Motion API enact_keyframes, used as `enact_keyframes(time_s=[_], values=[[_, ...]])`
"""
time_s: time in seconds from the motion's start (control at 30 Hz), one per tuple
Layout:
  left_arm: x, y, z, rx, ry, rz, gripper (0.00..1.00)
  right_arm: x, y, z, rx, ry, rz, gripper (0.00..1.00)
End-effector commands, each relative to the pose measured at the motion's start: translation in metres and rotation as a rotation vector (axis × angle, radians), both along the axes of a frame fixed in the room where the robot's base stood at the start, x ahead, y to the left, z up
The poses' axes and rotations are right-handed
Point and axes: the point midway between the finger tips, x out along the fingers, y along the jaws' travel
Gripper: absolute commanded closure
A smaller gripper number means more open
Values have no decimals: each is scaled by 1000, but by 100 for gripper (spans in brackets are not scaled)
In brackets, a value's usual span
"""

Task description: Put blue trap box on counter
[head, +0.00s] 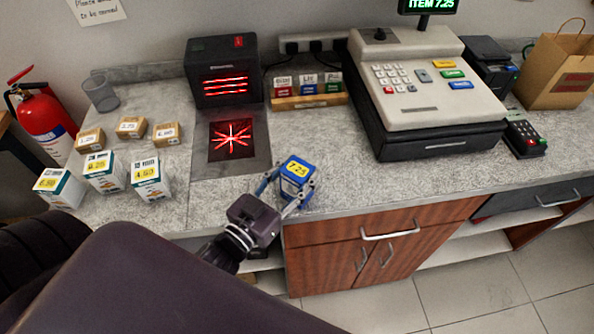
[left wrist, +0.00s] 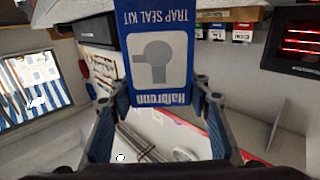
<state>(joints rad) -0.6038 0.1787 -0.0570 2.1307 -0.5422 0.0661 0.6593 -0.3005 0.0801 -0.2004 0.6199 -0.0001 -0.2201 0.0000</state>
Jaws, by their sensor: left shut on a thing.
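The blue trap box (head: 297,174) has a yellow price label on top and is near the front edge of the counter (head: 340,185). My left gripper (head: 285,190) is shut on it, with a finger on either side. In the left wrist view, the blue box (left wrist: 158,60) shows a white panel with a pipe drawing and the words "TRAP SEAL KIT", upside down. It sits between the fingers of my left gripper (left wrist: 160,105). I cannot tell whether the box's underside touches the counter. My right gripper is not in view.
A scanner (head: 224,75) with a red-lit glass plate (head: 231,141) stands left of the box. A cash register (head: 425,90) stands to the right. Several white boxes (head: 150,180) and small brown boxes (head: 130,127) are at left. Counter between box and register is clear.

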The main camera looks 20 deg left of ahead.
Motion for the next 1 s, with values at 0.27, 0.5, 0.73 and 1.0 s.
enact_keyframes(time_s=[0.27,0.5,0.73,1.0], values=[[0,0,-3,1,0,0,39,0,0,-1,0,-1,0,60],[0,0,-3,1,0,0,38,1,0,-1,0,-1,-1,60],[-10,2,-3,0,3,0,38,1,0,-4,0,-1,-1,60],[-52,10,-4,1,4,1,38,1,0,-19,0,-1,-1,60]])
